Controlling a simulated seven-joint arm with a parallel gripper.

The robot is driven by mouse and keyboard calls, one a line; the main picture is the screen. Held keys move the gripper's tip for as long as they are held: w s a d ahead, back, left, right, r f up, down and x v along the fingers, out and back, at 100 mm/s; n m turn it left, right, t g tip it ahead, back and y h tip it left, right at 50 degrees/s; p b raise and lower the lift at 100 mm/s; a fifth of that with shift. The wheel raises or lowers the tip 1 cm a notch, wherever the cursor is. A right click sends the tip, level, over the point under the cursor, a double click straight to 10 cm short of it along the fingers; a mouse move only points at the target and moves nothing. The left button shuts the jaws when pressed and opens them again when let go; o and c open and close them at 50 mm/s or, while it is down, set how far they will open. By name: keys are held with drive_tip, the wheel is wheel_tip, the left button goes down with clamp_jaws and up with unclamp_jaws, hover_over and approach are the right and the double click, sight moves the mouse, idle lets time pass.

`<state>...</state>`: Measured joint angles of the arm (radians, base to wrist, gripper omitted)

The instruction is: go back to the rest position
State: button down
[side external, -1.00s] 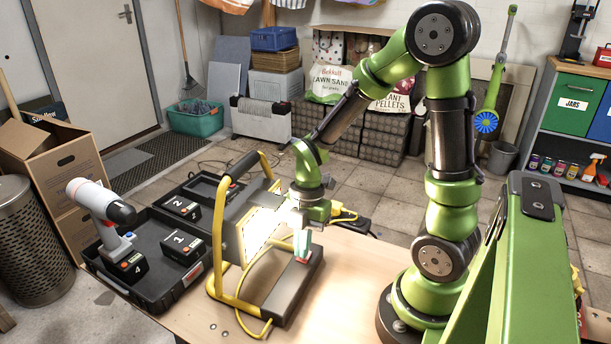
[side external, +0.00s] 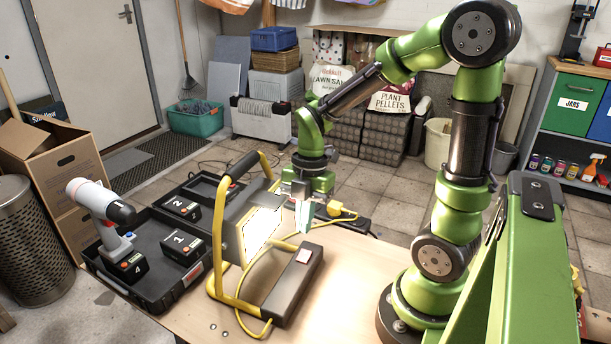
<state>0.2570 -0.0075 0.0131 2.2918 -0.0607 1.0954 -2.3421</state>
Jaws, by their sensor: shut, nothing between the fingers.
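My gripper (side external: 304,218) hangs pointing down in the side external view, shut and empty. It is above the bench, just right of the lit work lamp and apart from the switch box (side external: 296,282). The switch box is dark with a reddish rocker switch on top, which shows clear of my fingers. The work lamp (side external: 262,232) has a yellow tube frame, and its panel glows bright.
A black case (side external: 160,290) at the left holds a cordless drill (side external: 100,212) and numbered batteries, 4, 1 and 2. A yellow cable (side external: 250,283) runs around the lamp to a yellow plug (side external: 340,210). The bench (side external: 345,290) is bare between the switch box and my base.

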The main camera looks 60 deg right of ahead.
drive_tip(key=s+a+r+m+t, duration=0.1)
drive_tip(key=a+r+m+t, duration=0.2)
drive_tip(key=r+m, duration=0.3)
drive_tip(key=s+a+r+m+t, duration=0.2)
drive_tip(key=r+m, duration=0.4)
drive_tip(key=m, duration=1.1)
drive_tip(key=shift+a+r+t, duration=0.35)
drive_tip(key=shift+a+t, duration=0.2)
drive_tip(key=shift+t, duration=0.65)
